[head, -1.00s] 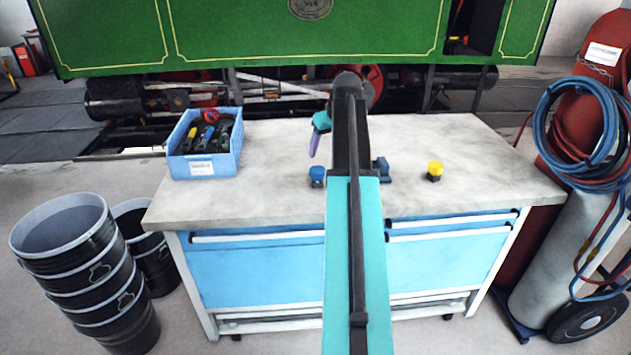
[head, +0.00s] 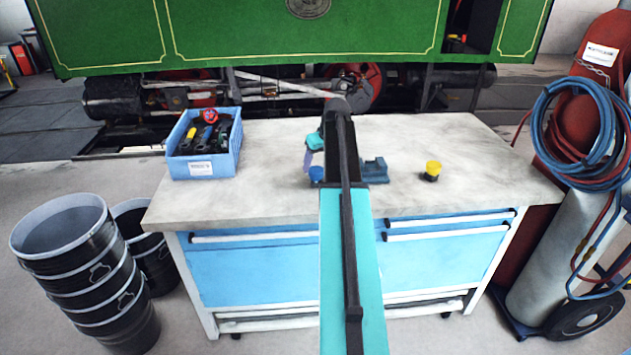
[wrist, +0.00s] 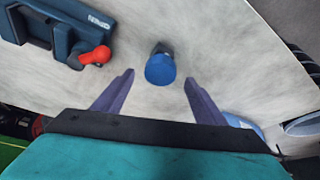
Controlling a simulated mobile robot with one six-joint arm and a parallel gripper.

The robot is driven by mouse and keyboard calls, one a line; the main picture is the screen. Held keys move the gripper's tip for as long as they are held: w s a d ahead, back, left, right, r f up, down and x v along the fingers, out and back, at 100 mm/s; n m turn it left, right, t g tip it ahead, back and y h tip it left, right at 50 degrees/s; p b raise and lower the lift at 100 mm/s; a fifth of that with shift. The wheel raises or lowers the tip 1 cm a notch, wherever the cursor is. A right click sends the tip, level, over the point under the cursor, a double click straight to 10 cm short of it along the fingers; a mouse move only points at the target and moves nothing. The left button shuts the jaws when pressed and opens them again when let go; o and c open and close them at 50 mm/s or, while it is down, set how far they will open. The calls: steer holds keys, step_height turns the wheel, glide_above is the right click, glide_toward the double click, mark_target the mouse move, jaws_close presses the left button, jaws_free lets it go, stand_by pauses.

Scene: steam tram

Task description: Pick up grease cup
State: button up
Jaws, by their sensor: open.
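A small cup with a round blue cap (head: 316,175) stands on the workbench, partly hidden by my arm in the head view. In the wrist view the same blue-capped cup (wrist: 160,70) stands upright with a dark body. A similar cup with a yellow cap (head: 432,170) stands farther right on the bench. My gripper (wrist: 158,78) is open and empty, its purple fingers either side of the blue cap in the picture; I cannot tell the gap in height. In the head view my gripper (head: 308,162) is just above the blue-capped cup.
A blue vise (head: 374,171) is beside my arm; in the wrist view it has a red-ended handle (wrist: 95,56). A blue bin of tools (head: 204,165) stands on the bench's left. The bench top (head: 470,145) is clear at the right.

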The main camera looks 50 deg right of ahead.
mark_target(316, 170)
steer(key=shift+p+x, duration=0.8)
steer(key=shift+x, duration=1.8)
steer(key=c, duration=1.4)
